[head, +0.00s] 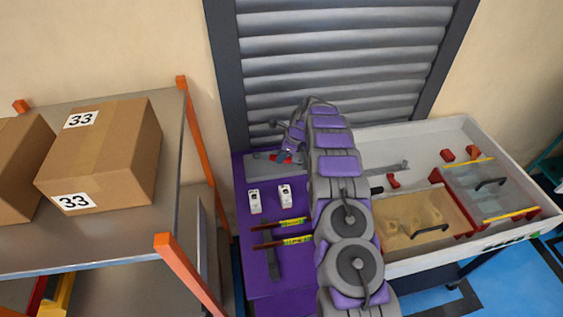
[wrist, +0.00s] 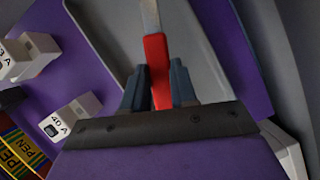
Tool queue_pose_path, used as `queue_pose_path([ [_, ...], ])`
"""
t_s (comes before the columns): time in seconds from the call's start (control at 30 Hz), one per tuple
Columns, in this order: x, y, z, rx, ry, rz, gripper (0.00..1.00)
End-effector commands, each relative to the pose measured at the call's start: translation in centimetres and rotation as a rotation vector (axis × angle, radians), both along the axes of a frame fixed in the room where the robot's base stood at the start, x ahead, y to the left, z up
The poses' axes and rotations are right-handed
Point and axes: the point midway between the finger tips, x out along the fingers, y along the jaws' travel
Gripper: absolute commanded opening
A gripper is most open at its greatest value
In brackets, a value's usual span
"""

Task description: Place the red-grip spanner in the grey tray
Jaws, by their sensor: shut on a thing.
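The red-grip spanner (wrist: 156,66) has a red handle and a bare metal shaft running up out of the wrist view. My gripper (wrist: 158,88) is shut on its red handle, with one dark finger on each side. The grey tray (wrist: 108,20) lies behind and under the spanner in the wrist view. In the head view my gripper (head: 290,148) is over the grey tray (head: 262,172) at the back of the purple bench, and the red grip (head: 283,159) shows just below it. I cannot tell whether the spanner touches the tray.
Two white breakers (head: 254,201) (head: 285,195), yellow-green marked strips (head: 293,222) and a dark bar (head: 271,255) lie on the purple bench (head: 247,222) in front of the tray. A white-walled bench (head: 450,128) with red blocks adjoins on the right. A shelf with boxes (head: 105,160) stands left.

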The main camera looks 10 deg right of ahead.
Motion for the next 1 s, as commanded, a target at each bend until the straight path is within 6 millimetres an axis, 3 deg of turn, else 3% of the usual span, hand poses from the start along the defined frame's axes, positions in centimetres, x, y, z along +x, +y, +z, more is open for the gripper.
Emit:
queue_pose_path([
  [0.23,-0.1,0.1,-3.2,-0.001,0.005,0.001,0.00],
  [0.57,-0.1,0.1,-3.4,0.000,0.002,0.001,0.00],
  [0.6,-0.1,0.1,-3.4,-0.001,0.001,0.000,0.30],
  [0.83,0.0,0.1,-3.4,-0.001,0.001,0.000,0.52],
  [1.0,0.0,0.1,-3.4,-0.001,0.001,0.001,0.53],
])
